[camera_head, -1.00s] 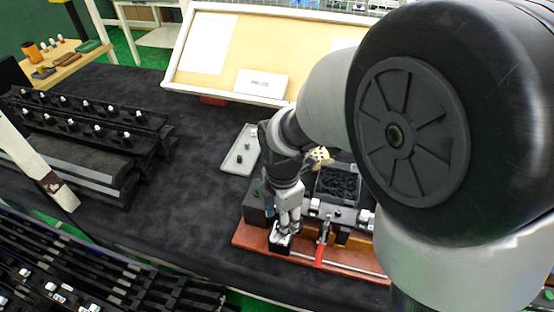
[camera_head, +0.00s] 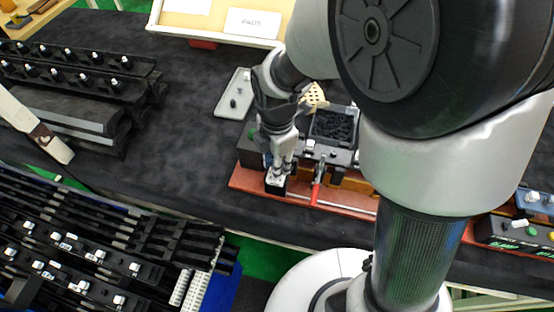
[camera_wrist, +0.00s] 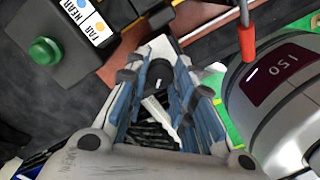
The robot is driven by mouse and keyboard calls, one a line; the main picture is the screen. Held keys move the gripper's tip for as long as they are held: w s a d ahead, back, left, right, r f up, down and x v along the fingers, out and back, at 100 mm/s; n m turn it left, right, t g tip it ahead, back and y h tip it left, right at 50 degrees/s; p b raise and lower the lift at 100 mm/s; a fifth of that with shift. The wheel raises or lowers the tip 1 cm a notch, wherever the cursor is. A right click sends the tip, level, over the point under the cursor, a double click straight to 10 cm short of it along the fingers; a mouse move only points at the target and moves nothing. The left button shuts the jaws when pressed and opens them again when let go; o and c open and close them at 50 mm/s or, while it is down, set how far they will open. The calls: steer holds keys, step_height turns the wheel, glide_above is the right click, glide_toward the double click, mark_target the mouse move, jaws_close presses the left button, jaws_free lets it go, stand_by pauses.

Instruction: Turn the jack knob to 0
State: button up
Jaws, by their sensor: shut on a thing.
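In the wrist view the jack knob (camera_wrist: 160,72) is a dark round knob with a white mark, on a small block with a pale top. My gripper (camera_wrist: 162,95) has its blue-grey fingers on either side of the knob and is shut on it. In the head view my gripper (camera_head: 279,171) points down onto the small black-and-white jack block (camera_head: 275,187) at the left front of the fixture. There the fingers hide the knob. I cannot read the scale or which number the mark faces.
A red-handled clamp (camera_head: 315,194) stands just right of the block; its handle (camera_wrist: 247,42) is also near in the wrist view. A dark box with a green button (camera_wrist: 45,50) and a FAR/NEAR label lies left. A black bin (camera_head: 335,125) is behind.

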jaws_close()
steer(key=shift+m, duration=0.4)
steer(key=m+p, duration=0.1)
steer(key=m, duration=0.4)
steer(key=shift+m+p, duration=0.3)
steer(key=shift+p, duration=0.05)
steer(key=m, duration=0.3)
steer(key=shift+m+p, duration=0.4)
steer(key=m, duration=0.3)
steer(key=shift+m+p, duration=0.3)
steer(key=m+p, duration=0.1)
steer(key=m, duration=1.2)
steer(key=shift+p, duration=0.3)
